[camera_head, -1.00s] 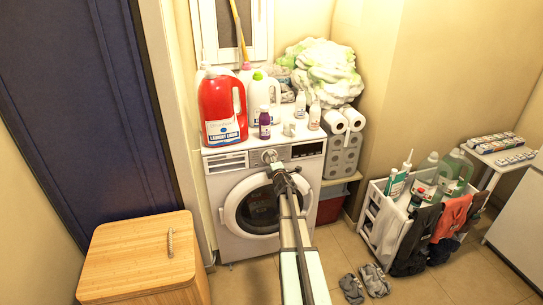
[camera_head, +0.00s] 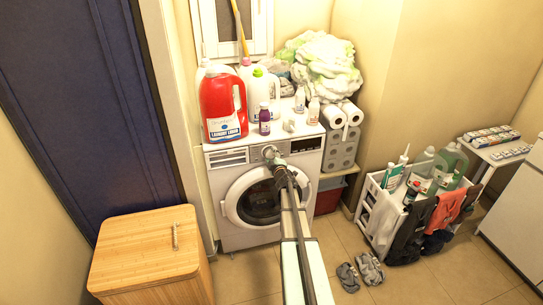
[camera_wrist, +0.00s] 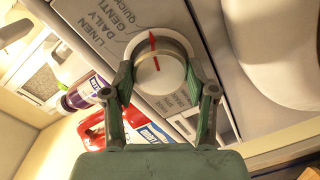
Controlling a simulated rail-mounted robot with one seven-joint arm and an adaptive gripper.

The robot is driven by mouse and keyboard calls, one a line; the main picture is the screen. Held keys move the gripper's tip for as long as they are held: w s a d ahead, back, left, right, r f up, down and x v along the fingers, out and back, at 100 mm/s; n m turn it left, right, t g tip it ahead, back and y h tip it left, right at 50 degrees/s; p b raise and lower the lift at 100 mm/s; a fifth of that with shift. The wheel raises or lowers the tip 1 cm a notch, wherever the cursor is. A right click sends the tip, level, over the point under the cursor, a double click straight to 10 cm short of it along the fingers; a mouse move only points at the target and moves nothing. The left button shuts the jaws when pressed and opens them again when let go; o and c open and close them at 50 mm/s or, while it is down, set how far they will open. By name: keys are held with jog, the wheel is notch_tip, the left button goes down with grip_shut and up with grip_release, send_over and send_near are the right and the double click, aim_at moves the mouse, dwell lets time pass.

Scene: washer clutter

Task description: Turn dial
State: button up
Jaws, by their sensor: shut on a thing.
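The dial (camera_wrist: 170,75) is a round white knob with a silver ring on the washer's front panel, beside printed words such as "LINEN", "DAILY" and "GENTLY". A red mark shows on its face and a red arrow-like mark at its upper edge in the wrist view. My gripper (camera_wrist: 158,84) has one green finger on each side of the dial and is shut on it. In the head view my gripper (camera_head: 272,160) meets the front of the white washing machine (camera_head: 236,232) at the panel, above the round door, and hides part of the dial.
A red detergent jug (camera_head: 217,105), a purple bottle (camera_head: 264,119) and small white bottles stand on the washer top. Paper rolls (camera_head: 343,150) are stacked to its right. A wooden box (camera_head: 140,250) stands front left. A white crate (camera_head: 385,218) with bottles and clothes stands right.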

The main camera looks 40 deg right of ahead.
jog(key=shift+w+r, duration=0.1)
jog(key=shift+r, duration=0.05)
jog(key=o, duration=1.2)
jog(key=shift+c, duration=0.2)
jog(key=shift+s, duration=0.2)
jog(key=v, duration=1.1)
jog(key=shift+s+a, duration=0.2)
jog(key=shift+s, duration=0.1)
